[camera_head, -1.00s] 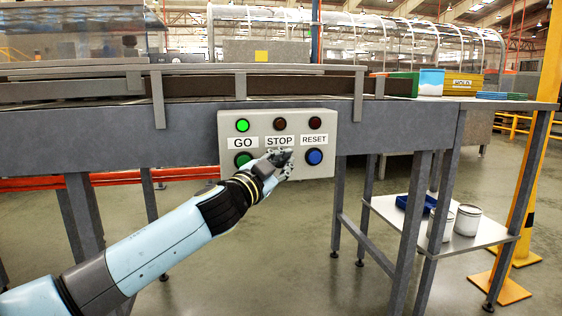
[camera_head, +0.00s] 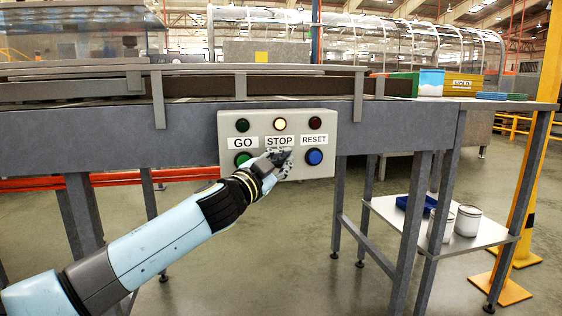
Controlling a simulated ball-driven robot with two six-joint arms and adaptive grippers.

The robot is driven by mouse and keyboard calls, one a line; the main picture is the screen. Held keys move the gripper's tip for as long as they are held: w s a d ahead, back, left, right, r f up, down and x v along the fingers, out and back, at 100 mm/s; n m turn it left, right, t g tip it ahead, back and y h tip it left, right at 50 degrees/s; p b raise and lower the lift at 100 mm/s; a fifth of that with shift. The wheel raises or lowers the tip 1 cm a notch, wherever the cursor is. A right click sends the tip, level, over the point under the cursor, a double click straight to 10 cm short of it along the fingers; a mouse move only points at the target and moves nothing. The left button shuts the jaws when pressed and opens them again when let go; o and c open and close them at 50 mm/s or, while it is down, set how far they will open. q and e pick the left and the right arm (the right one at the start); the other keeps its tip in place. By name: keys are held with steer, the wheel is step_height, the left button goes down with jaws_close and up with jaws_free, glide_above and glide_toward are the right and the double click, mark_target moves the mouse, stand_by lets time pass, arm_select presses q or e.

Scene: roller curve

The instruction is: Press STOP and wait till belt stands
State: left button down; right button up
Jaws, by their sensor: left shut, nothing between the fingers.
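The control box (camera_head: 325,123) is fixed to the front of the conveyor frame. It bears the labels GO, STOP and RESET (camera_head: 314,139). The lamp above STOP (camera_head: 280,124) is lit pale yellow-white; the lamp above GO (camera_head: 242,125) and the one above RESET are dark. The green GO button (camera_head: 243,159) and the blue RESET button (camera_head: 314,157) show. My left gripper (camera_head: 281,156) is shut and empty, right at the spot under the STOP label, and it hides the button there. Whether the fingertips touch it I cannot tell. My right gripper is not in view.
The conveyor (camera_head: 210,85) with its rails runs above the box. A side table at the right holds a yellow HOLD bin (camera_head: 463,84) and a teal-and-green bin (camera_head: 430,82). A lower shelf (camera_head: 480,233) carries white tins and a blue tray.

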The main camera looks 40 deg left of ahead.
arm_select(q)
steer(key=shift+d, duration=0.1)
steer(key=shift+s+d, duration=0.6)
steer(key=s+d, duration=0.3)
steer(key=shift+s+d+p, duration=0.1)
steer(key=shift+d+p, duration=0.3)
stand_by(0.8)
